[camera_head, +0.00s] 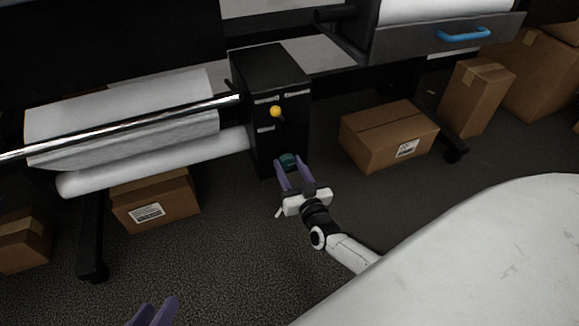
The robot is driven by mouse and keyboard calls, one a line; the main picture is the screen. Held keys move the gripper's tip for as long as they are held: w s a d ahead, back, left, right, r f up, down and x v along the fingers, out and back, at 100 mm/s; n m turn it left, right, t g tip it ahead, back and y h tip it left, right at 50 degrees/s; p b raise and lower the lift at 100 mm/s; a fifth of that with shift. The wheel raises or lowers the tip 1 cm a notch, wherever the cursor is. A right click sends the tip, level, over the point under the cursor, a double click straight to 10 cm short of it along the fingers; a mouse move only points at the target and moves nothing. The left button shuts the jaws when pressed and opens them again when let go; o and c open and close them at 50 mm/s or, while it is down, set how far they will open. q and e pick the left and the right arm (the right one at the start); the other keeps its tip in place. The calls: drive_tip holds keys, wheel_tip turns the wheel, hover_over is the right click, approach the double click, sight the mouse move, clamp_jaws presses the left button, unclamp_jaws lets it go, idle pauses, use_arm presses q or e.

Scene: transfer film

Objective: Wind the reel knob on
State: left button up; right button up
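A dark teal reel knob (289,159) sits low on the front of a black machine box (270,80). My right gripper (291,166) has purple fingers, one on each side of the knob. I cannot tell whether the fingers press on the knob or only stand around it. My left gripper (158,309) shows only as purple fingertips at the bottom edge, apart with nothing between them and away from the machine. The rest of it is out of view.
A silver bar (120,125) and white film roll (150,165) extend left from the box. Cardboard boxes (390,135) stand on the floor on both sides. A blue-handled drawer (440,40) is upper right.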

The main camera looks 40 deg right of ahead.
drive_tip(key=c, duration=0.5)
drive_tip(key=shift+f+m, duration=0.1)
drive_tip(key=shift+m, duration=2.7)
drive_tip(key=o, duration=1.1)
drive_tip(key=shift+d, duration=0.1)
